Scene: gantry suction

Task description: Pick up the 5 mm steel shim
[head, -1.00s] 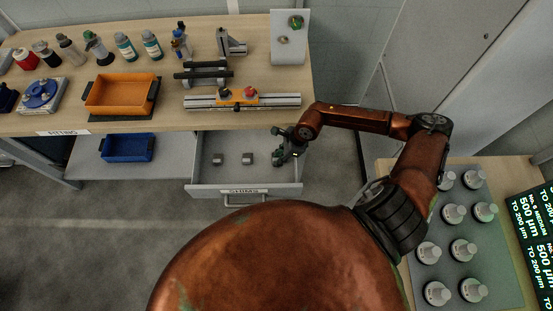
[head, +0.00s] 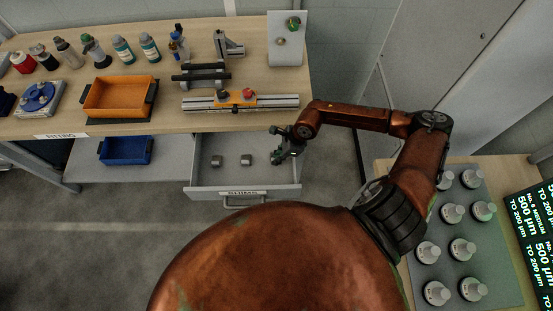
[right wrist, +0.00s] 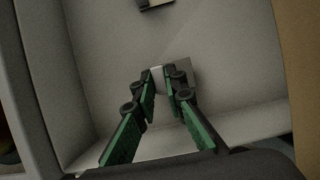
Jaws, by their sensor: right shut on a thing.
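The drawer labelled SHIMS (head: 205,182) stands open below the bench. Two small grey metal blocks, a left one (head: 216,161) and a right one (head: 247,159), lie in it in the head view. My right gripper (head: 279,150) reaches into the right end of the drawer. In the right wrist view its fingertips (right wrist: 165,76) are close together, shut on a small grey steel shim (right wrist: 204,76) near the drawer floor. The fingers partly cover this shim, and no size mark can be read. Another block (right wrist: 154,3) shows at the top edge. My left gripper is out of view.
The bench (head: 170,120) overhangs the drawer's back. On it are an orange tray (head: 118,97), several bottles and a metal rail fixture (head: 275,101). A blue bin (head: 126,150) sits on the lower shelf. Several grey knobbed weights stand on the right table (head: 508,170).

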